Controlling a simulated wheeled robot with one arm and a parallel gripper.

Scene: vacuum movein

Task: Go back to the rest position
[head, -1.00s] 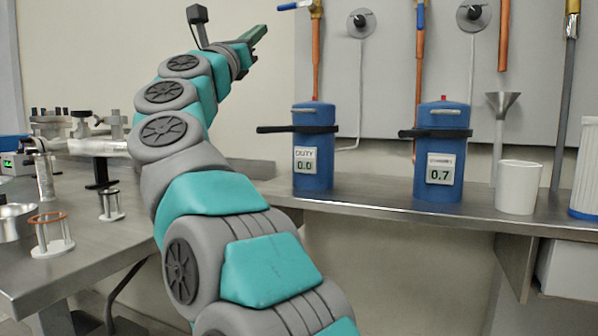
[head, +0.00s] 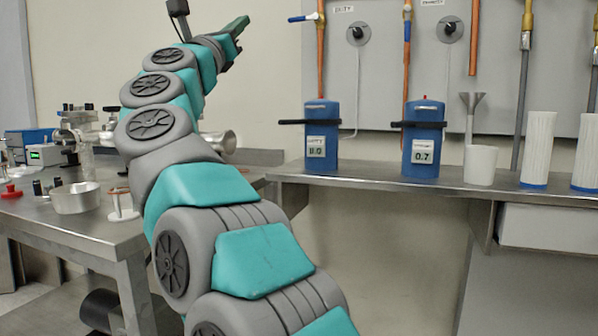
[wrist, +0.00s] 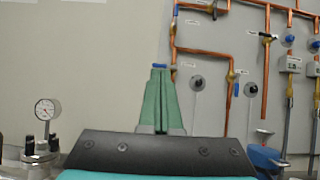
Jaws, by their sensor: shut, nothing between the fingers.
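My gripper (head: 240,25) is at the end of my raised arm, high at the upper left of the head view, in front of the bare wall. In the wrist view its two green fingers (wrist: 158,100) lie together, shut with nothing between them. It touches nothing that I can see.
A steel bench (head: 60,222) on the left holds a silver dish (head: 76,202) and vacuum fittings. A shelf (head: 380,183) holds two blue canisters (head: 321,135), (head: 423,142), a white cup (head: 480,165) and white cylinders (head: 538,145). Copper pipes (head: 405,70) run up the panel behind.

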